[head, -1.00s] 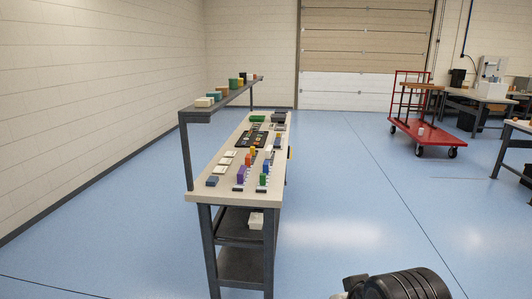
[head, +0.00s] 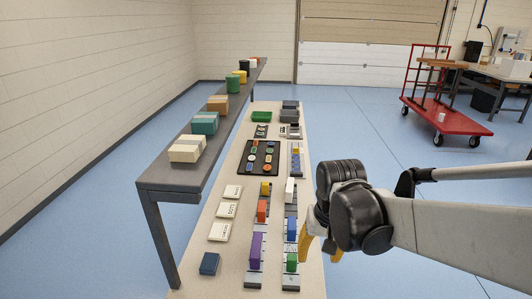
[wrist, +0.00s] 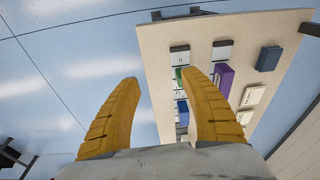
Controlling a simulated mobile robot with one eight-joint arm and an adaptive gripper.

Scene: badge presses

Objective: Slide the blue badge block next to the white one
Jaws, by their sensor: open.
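In the head view, the blue badge block (head: 292,228) stands on the right rail (head: 289,280) of the workbench. The white block (head: 290,188) is farther back on the same rail, with a gap between them. A green block (head: 291,262) stands nearer than the blue one. In the wrist view, the gripper (wrist: 158,78) has both yellow fingers spread. The blue block (wrist: 182,112) is partly hidden by the right finger, and the white block cannot be made out.
A left rail holds purple (head: 256,250), orange (head: 262,211) and yellow (head: 265,188) blocks. White cards (head: 219,232) and a dark blue box (head: 209,263) lie left of it. A raised shelf (head: 165,175) runs along the bench's left side.

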